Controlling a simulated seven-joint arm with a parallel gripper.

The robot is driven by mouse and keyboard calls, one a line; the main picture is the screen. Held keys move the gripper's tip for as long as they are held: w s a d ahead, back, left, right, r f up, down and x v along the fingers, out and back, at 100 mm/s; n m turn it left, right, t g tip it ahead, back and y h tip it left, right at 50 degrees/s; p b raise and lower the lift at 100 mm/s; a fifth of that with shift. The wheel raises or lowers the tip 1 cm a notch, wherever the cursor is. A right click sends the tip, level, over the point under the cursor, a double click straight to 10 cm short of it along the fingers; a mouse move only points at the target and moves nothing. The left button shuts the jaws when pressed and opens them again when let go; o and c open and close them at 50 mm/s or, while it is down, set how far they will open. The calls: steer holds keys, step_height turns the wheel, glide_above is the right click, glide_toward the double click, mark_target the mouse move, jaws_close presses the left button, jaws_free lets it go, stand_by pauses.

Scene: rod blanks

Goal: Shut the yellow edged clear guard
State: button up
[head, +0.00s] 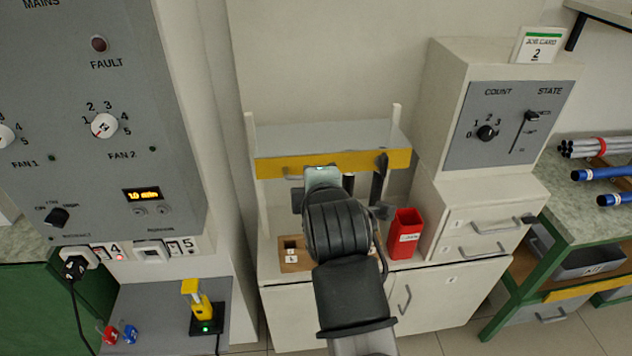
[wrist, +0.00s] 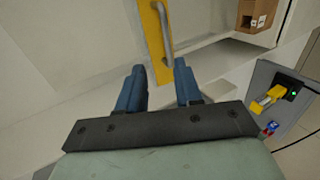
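The clear guard (head: 290,133) is raised over the bench bay, its yellow edge (head: 270,167) facing forward and standing well above the bench top. The yellow edge also shows in the wrist view (wrist: 152,40), with a grey bar handle (wrist: 165,35) on it. My gripper (wrist: 159,67) is open and empty. Its two blue fingers point at the yellow edge, and the near end of the edge and handle appears between the fingertips. I see no clear contact. In the head view my arm hides the fingers and part of the bay.
A red bin (head: 405,235) stands right of my arm, beside a white drawer unit (head: 485,225). A brown block with a square hole (head: 292,257) sits at the bay's front left. A grey control cabinet (head: 100,110) is at left, with a yellow-handled device (head: 197,300) below it.

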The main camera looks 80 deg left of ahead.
steer(key=shift+r, duration=0.25)
steer(key=shift+c, duration=0.6)
steer(key=shift+m+y, duration=0.4)
steer(key=shift+m, duration=0.1)
steer(key=r, duration=0.3)
steer(key=a+r, duration=0.1)
steer(key=r, duration=0.5)
steer(key=shift+s+a+r, duration=0.1)
steer(key=shift+a+r, duration=0.1)
steer(key=shift+r, duration=0.15)
jaws_close()
steer(key=a+f+m+h, duration=0.1)
steer(key=a+f+m, duration=0.2)
steer(key=f+m, duration=0.3)
steer(key=a+f+m+h, duration=0.2)
steer(key=f+m, duration=0.5)
steer(key=m, duration=0.4)
steer(key=shift+a+h, duration=0.3)
steer(key=shift+a, duration=0.2)
